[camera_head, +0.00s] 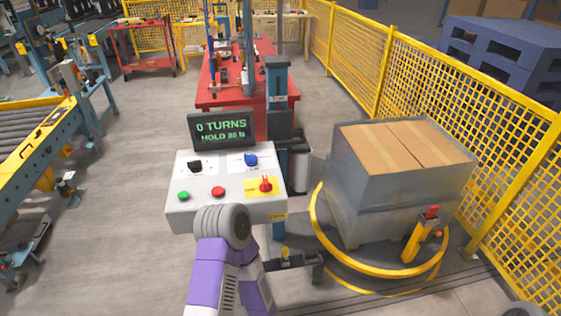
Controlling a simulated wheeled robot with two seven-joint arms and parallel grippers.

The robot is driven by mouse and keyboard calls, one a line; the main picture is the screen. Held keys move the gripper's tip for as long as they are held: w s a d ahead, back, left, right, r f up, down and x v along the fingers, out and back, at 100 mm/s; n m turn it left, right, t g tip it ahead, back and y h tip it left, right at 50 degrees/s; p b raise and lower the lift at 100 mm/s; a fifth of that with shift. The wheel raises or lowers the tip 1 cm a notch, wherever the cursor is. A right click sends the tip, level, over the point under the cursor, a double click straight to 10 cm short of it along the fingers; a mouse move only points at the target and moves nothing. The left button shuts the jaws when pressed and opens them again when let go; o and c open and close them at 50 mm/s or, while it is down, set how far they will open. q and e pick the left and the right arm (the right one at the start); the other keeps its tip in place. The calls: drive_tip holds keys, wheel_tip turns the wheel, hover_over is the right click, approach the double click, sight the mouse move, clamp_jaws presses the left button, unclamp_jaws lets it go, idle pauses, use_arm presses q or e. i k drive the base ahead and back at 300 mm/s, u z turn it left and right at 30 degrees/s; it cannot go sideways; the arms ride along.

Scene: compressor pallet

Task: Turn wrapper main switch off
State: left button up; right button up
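The wrapper's control box (228,177) is white, with a dark display (222,130) above it reading "0 TURNS" in green. The main switch (265,185) is a red rotary handle on a yellow plate at the box's lower right. Its handle looks roughly upright, but its exact setting is too small to read. One of my arms, purple and white, rises from the bottom to a grey round joint in front of the box's lower edge. No gripper fingers show there. No other gripper is visible, and I see nothing touching the switch.
The box also has a black knob (195,166), a blue knob (251,159), a green button (183,196) and a red button (218,191). A wrapped carton load (385,190) stands on the yellow-ringed turntable (378,268) at right, beside yellow fencing (440,85). Floor at left is open.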

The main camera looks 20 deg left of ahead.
sight(265, 187)
drive_tip(key=i, duration=0.55)
drive_tip(key=u, duration=0.75)
